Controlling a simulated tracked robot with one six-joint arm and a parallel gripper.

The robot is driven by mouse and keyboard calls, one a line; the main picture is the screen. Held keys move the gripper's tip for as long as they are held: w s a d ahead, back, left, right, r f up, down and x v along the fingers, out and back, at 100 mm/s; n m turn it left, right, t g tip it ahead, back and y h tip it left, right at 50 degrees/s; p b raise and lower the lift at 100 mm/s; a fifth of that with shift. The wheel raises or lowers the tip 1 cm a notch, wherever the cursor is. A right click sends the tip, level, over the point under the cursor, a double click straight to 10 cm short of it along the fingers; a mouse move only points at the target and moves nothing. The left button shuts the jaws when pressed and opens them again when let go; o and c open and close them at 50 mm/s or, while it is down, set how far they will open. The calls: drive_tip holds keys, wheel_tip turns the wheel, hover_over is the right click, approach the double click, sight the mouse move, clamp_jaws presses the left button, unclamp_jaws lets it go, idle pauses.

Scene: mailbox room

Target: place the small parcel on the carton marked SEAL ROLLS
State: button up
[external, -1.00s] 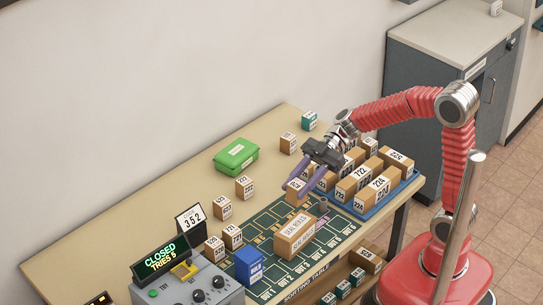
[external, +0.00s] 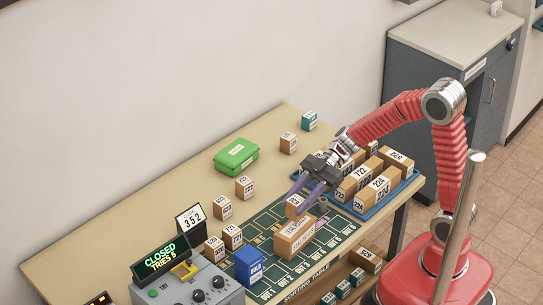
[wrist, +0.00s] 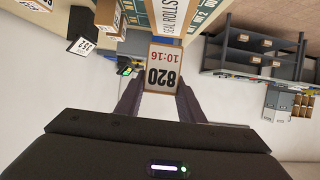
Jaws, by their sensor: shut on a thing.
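The small parcel (external: 294,208) is a brown box with a white label; in the wrist view its label reads 820 and 10:16 (wrist: 163,70). My gripper (external: 299,204) is shut on it, a purple-grey finger on each side. The carton marked SEAL ROLLS (external: 293,242) lies on the green sorting mat, just below the parcel in the external view. Its lettered face also shows at the top of the wrist view (wrist: 170,18), beyond the parcel. I cannot tell whether the parcel touches the carton.
A blue tray (external: 375,208) of numbered boxes stands at the right. A blue box (external: 249,266) and a control box with a CLOSED display (external: 161,257) are at the front left. Several small boxes and a green case (external: 236,155) stand behind the mat (external: 262,226).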

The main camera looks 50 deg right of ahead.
drive_tip(key=shift+f, duration=1.85)
drive_tip(key=o, duration=1.1)
drive_tip(key=shift+f, duration=0.1)
drive_tip(key=v, duration=1.2)
drive_tip(key=shift+d, duration=0.1)
